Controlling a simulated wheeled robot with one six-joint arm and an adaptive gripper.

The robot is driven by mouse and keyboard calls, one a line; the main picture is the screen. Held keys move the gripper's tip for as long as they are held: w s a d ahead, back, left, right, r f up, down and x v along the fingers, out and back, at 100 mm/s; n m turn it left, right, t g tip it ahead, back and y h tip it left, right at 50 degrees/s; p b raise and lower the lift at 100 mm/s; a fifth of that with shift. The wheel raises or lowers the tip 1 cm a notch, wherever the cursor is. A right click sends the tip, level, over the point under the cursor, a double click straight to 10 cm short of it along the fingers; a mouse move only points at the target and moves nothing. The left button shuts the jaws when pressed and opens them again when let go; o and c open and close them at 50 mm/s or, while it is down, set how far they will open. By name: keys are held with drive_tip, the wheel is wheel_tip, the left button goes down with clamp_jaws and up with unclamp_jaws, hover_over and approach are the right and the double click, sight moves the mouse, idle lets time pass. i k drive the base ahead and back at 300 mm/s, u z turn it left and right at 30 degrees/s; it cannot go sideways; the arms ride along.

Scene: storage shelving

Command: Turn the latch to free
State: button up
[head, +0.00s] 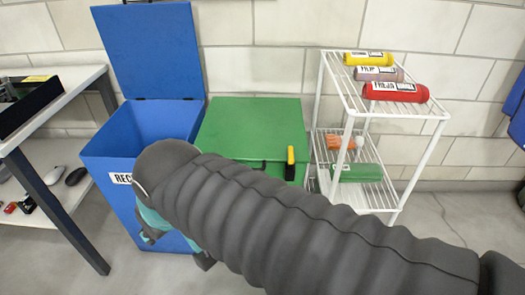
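A green bin (250,125) with its lid down stands against the wall in the middle of the head view. A small yellow and black latch (290,162) is at the front right edge of its lid, with its yellow part upright. My thick grey arm crosses in front of the bin and hides its front and what lies below the latch. My gripper (178,248) shows only in part, teal and dark, beneath the arm's end, to the left of the latch and apart from it. Its fingers are mostly hidden, so I cannot tell how far they are apart.
A blue bin (125,150) with its lid raised stands left of the green bin. A white wire rack (345,115) with yellow, grey and red cylinders on top stands at the right. A table (65,85) with a black tray is at the far left. Floor is clear at right.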

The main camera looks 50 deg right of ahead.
sight(290, 149)
drive_tip(key=u, duration=0.05)
drive_tip(key=k, duration=0.9)
drive_tip(key=z, duration=1.2)
drive_tip(key=i, duration=0.5)
drive_tip(key=z, duration=0.05)
